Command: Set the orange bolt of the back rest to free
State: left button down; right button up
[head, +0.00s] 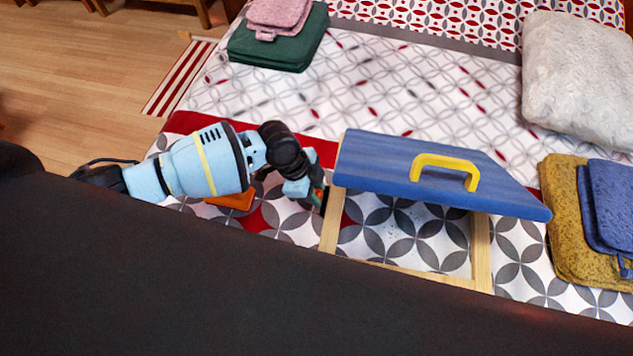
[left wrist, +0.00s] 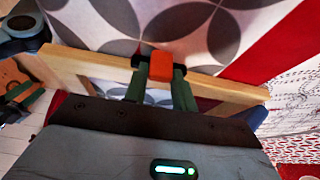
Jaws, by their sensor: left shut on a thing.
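The back rest is a blue board (head: 380,168) with a yellow handle (head: 445,160), raised at a slant over a pale wooden frame (head: 482,258) on the bed. My left gripper (head: 318,197) is at the left side rail of the frame. In the left wrist view, the orange bolt (left wrist: 160,66) sits at the wooden rail (left wrist: 100,66), between the green fingertips of my left gripper (left wrist: 160,82), which is shut on it. Which setting the bolt is in cannot be told.
A flat orange thing (head: 232,199) lies on the bed below my left arm. Green and pink folded cloths (head: 275,52) lie at the back left, a pale pillow (head: 580,80) at the back right, and mustard and blue cloths (head: 570,220) right of the board. The patterned cover behind the board is clear.

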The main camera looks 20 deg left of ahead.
pick_arm(q)
jog(key=c, duration=1.2)
grip_release()
jog(key=shift+o, duration=0.4)
jog(key=shift+r, duration=0.1)
jog(key=shift+a+r, duration=0.2)
jog(key=shift+r, duration=0.15)
jog(key=v, duration=0.7)
jog(key=shift+p, duration=0.45)
